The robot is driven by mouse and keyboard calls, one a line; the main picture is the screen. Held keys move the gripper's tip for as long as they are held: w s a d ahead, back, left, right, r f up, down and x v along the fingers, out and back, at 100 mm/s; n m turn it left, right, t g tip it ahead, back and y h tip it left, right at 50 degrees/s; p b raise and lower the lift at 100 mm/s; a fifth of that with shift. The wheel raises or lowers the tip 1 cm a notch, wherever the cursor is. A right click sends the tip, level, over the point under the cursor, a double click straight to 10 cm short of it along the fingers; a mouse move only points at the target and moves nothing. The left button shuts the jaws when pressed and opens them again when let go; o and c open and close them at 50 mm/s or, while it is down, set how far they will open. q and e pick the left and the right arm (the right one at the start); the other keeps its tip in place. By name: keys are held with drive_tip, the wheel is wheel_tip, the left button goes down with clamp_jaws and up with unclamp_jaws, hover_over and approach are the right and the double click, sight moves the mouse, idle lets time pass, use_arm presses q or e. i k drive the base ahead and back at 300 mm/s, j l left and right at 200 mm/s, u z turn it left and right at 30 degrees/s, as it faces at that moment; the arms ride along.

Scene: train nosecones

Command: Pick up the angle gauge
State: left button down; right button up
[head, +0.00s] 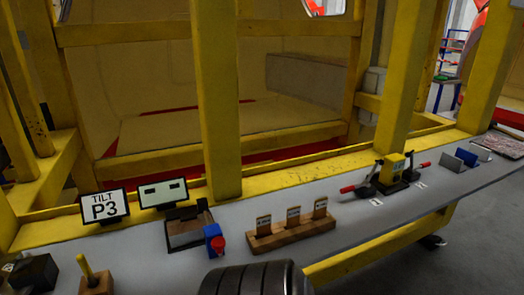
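I cannot tell for certain which thing is the angle gauge. A small blue block with a red knob (214,241) stands on the grey bench (345,232), against the right side of a dark-framed tilted plate (188,230). Neither of my grippers is in view.
A wooden block with three tags (291,230) stands mid-bench. A yellow device with red-handled levers (391,170) and blue plates (466,157) lie further right. A wooden block with a yellow peg (96,280) is front left. Yellow posts (217,100) rise behind the bench.

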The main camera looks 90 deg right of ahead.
sight(394, 164)
drive_tip(key=z, duration=3.75)
drive_tip(key=i+l+z, duration=0.15)
drive_tip(key=i+z, duration=0.15)
drive_tip(key=i+l+z, duration=0.1)
drive_tip(key=i+z, duration=0.2)
drive_tip(key=i, duration=0.1)
